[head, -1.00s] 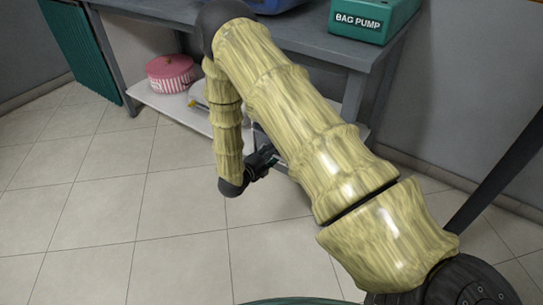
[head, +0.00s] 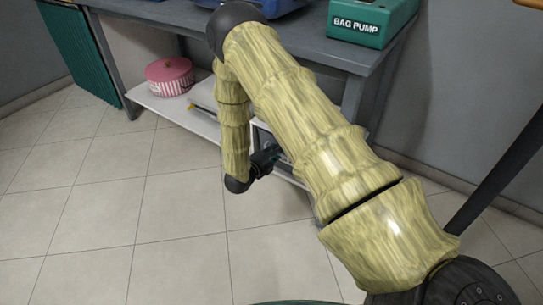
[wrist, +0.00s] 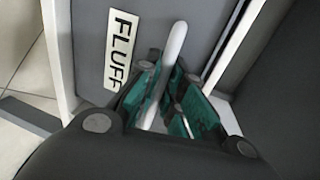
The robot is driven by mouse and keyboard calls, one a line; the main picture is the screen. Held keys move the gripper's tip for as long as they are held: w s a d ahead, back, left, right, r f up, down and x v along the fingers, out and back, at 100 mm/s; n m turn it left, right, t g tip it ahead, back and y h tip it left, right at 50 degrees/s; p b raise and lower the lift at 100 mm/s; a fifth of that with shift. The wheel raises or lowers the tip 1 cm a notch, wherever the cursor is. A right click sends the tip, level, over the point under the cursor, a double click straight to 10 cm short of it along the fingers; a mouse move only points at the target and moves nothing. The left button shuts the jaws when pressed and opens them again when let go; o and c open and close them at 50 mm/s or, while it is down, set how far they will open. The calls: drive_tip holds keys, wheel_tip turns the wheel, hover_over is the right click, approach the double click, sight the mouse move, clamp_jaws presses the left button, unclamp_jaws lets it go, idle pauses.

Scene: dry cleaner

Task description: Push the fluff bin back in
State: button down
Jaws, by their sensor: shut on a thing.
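The fluff bin (wrist: 147,22) shows in the wrist view as a grey front panel with a white FLUFF label (wrist: 118,50) and an upright pale handle (wrist: 173,52). My gripper (wrist: 170,85) has its teal-padded fingers on both sides of the handle and is shut on it. In the head view my gripper (head: 268,158) is low at the front of the bench, in front of the bin, which is mostly hidden behind my arm. How far the bin stands out cannot be told.
A grey bench (head: 318,48) carries a green bag pump (head: 372,20). A pink striped round box (head: 169,77) sits on its white lower shelf (head: 150,101). A pale frame (wrist: 58,58) borders the bin panel. The tiled floor in front is clear.

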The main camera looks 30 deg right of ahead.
drive_tip(key=shift+w+d, duration=0.25)
drive_tip(key=shift+d, duration=0.3)
drive_tip(key=shift+r, duration=0.1)
drive_tip(key=c, duration=1.5)
unclamp_jaws()
drive_tip(key=shift+d, duration=0.1)
drive_tip(key=v, duration=1.2)
